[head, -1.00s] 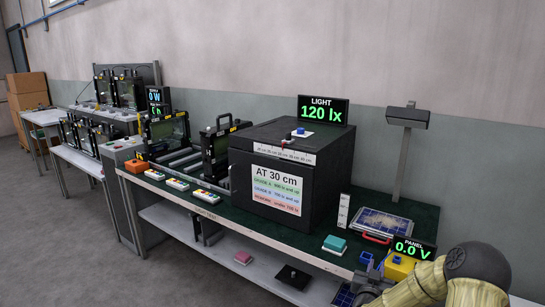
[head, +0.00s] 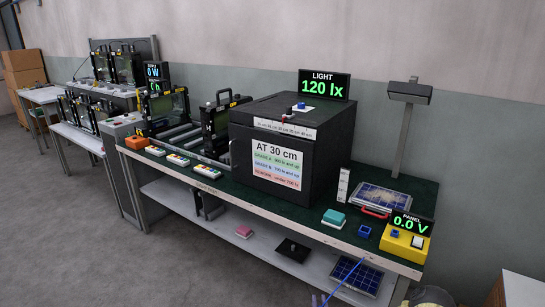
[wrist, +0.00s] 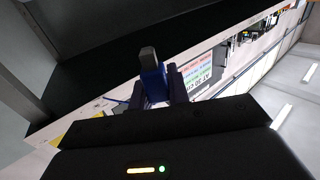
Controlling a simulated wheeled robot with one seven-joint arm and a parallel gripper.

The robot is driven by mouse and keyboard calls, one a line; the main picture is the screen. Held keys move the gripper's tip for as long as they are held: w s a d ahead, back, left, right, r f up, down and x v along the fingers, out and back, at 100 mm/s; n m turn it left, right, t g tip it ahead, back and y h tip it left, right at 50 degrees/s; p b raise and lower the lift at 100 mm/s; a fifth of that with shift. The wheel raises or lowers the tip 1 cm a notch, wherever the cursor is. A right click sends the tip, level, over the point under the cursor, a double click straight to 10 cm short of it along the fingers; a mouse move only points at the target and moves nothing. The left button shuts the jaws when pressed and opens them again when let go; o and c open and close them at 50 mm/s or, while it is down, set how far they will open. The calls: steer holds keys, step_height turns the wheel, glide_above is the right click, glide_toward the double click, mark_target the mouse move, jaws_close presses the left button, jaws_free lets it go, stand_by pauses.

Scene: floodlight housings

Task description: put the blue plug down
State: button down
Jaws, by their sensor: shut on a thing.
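The blue plug (wrist: 152,84) sits between the dark fingers of my gripper (wrist: 156,92) in the wrist view, with a grey tip pointing away from the wrist. My gripper is shut on it. In the head view a thin blue cable (head: 345,283) runs from the bench's front edge down to the bottom edge of the picture, where small blue shapes show. I cannot tell there whether these are the plug. A blue square holder (head: 364,231) stands on the bench beside the yellow box (head: 404,243), which carries another blue piece (head: 395,233).
The green-topped bench (head: 340,240) holds a black test box (head: 250,190), a teal-topped block (head: 333,218) and a solar panel (head: 382,198). The panel display (head: 413,225) reads 0.0 V. A dark panel (head: 357,276) lies on the lower shelf. The floor at the front left is clear.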

step_height(320, 180, up, 19)
steer(key=p, duration=1.8)
steer(key=shift+d, duration=0.15)
steer(key=s+f, duration=0.3)
steer(key=s, duration=0.5)
steer(key=shift+s, duration=0.35)
steer(key=shift+f, duration=0.15)
